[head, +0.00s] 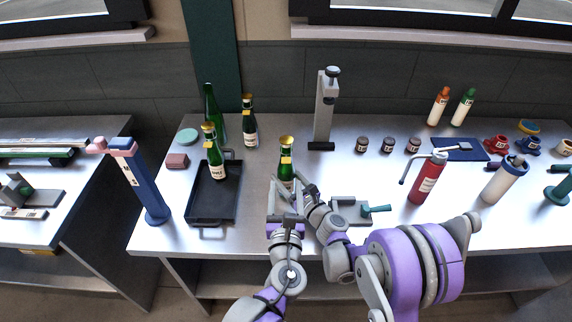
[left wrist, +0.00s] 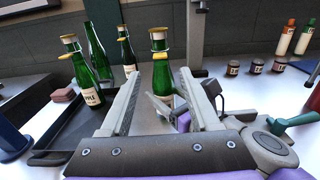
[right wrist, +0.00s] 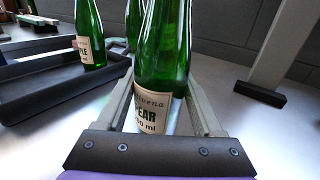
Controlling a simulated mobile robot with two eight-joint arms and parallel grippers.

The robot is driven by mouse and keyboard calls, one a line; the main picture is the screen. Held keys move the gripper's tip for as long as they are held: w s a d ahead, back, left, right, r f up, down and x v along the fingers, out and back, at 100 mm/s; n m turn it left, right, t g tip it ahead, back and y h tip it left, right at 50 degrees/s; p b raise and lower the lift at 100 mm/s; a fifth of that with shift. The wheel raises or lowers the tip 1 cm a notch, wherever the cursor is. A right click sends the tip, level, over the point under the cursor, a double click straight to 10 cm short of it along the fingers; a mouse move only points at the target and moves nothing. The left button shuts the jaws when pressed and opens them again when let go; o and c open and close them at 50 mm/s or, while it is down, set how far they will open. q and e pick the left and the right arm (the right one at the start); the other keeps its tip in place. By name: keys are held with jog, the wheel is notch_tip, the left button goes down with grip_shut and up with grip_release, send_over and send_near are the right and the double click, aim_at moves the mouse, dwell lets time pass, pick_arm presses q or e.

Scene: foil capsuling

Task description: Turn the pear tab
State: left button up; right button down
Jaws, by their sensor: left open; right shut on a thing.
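The pear bottle (head: 287,172) is green glass with a gold-capped top and a yellow band at its neck. It stands upright on the steel bench. Its "PEAR" label (right wrist: 152,107) faces my right gripper (right wrist: 160,100), whose fingers are shut around the bottle's body. My left gripper (left wrist: 157,85) is open, in front of the bottle, with the bottle's neck and yellow band (left wrist: 162,56) showing beyond and between its fingers. I cannot make out a separate tab on the band. In the head view the grippers hide the bottle's lower part.
A black tray (head: 211,222) on the left holds a green bottle (head: 215,162); other green bottles stand behind. A grey post stand (head: 325,110) rises behind the pear bottle. A grey fixture with a teal handle (head: 376,209) and a red bottle (head: 427,180) are to the right.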

aim_at(286, 163)
pick_arm(q)
jog(key=w, duration=0.8)
jog(key=shift+w+d, duration=0.1)
jog(key=shift+w, duration=0.25)
grip_shut()
